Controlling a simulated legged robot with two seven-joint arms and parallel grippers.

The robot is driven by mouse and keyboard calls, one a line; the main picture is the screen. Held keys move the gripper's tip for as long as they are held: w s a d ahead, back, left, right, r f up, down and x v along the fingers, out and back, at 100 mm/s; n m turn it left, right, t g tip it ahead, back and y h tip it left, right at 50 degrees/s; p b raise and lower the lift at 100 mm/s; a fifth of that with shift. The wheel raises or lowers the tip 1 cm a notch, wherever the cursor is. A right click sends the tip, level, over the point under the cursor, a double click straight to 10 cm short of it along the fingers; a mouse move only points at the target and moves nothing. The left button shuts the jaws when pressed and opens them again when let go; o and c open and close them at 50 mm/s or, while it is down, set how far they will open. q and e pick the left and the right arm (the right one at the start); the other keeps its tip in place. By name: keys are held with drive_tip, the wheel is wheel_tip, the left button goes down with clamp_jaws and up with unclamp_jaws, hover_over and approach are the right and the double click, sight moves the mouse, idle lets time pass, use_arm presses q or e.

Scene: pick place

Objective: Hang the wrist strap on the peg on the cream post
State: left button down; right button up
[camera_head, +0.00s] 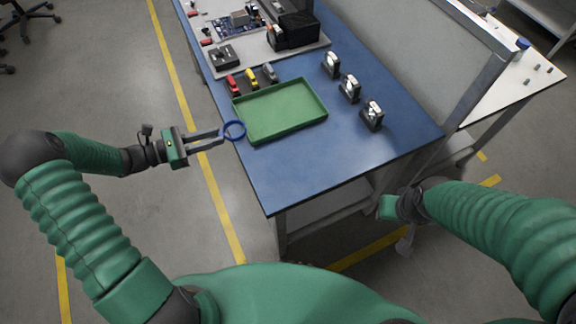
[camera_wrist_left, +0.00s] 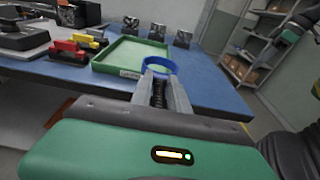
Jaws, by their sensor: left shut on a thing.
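The wrist strap is a blue ring (camera_head: 233,130) at the tips of my left gripper (camera_head: 221,138). The gripper is shut on the strap and holds it by the left edge of the blue table, beside the green tray. In the left wrist view the blue ring (camera_wrist_left: 160,63) stands at the fingertips (camera_wrist_left: 160,82), in front of the tray. I cannot make out a cream post or its peg in either view.
The green tray (camera_head: 249,139) looks empty on the blue table (camera_head: 300,180). Several small red, yellow and grey items (camera_head: 252,77) lie behind it. Three black-and-white devices (camera_head: 350,87) stand to its right. Electronics fill the back. The table's front part is clear.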

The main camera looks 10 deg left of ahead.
use_arm(q)
hover_over(258, 180)
drive_tip(key=shift+s+f, duration=0.1)
drive_tip(key=shift+f, duration=0.7)
drive_tip(key=shift+f+b, duration=0.55)
drive_tip(key=shift+f, duration=0.4)
drive_tip(key=shift+f+p, duration=0.3)
drive_tip(key=shift+f, duration=0.3)
drive_tip(key=shift+f, duration=0.2)
drive_tip(key=c, duration=1.3)
unclamp_jaws()
drive_tip(key=shift+o, duration=0.2)
